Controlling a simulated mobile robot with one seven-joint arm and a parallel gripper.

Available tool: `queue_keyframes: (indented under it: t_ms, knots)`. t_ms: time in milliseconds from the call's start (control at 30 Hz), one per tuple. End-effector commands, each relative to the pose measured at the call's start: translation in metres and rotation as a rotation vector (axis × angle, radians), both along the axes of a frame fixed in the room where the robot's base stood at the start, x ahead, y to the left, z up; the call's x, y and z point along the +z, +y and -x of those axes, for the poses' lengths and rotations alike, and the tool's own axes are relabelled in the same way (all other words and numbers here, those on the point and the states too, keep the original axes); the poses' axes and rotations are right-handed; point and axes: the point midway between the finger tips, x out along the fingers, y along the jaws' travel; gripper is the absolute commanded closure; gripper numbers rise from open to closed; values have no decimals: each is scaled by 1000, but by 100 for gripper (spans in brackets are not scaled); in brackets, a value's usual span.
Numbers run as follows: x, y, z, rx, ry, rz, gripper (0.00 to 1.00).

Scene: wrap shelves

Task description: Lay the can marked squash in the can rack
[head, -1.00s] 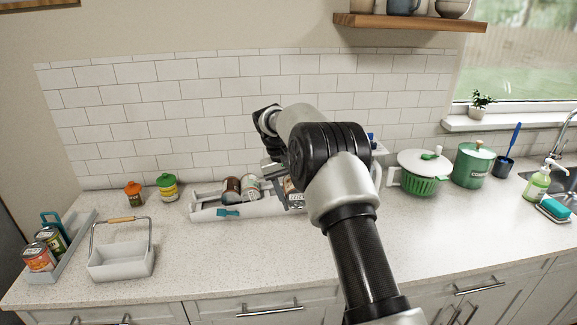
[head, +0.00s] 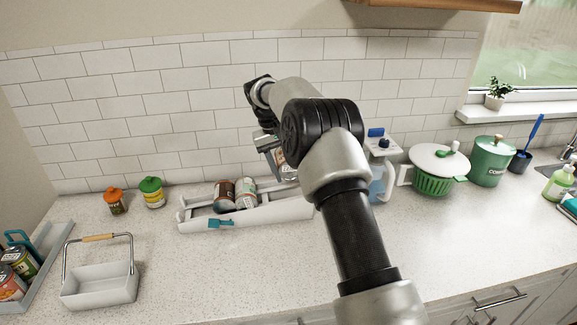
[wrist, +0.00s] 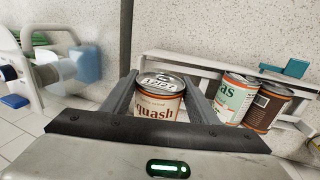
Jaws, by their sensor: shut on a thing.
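The can marked squash (wrist: 159,102) has a cream label and a metal lid, and sits between my fingers in the wrist view. My gripper (head: 277,152) is shut on it. In the head view the can (head: 289,172) is partly hidden by my arm and appears above the right part of the can rack. The can rack (head: 270,211) is a long pale tray on the counter with a teal tab at its front. A brown can (head: 224,196) and a pale green-and-white can (head: 246,193) lie in its left part. My arm hides the rack's right end.
A grey basket (head: 100,287) with an upright handle and a tray of cans (head: 42,272) stand at left. Two lidded jars (head: 152,193) stand behind. A spray bottle (head: 378,182), a green colander (head: 433,184) and a green canister (head: 489,162) stand at right. The front counter is clear.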

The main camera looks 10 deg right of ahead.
Motion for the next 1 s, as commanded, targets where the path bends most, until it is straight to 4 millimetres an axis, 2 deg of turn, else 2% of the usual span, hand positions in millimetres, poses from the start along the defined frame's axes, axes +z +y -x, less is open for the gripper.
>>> queue_keyframes:
  t_ms: [600,1000]
  knots:
    - [-57,-8,0,-1,-1,0,78]
    - [-80,-11,0,0,-2,1,78]
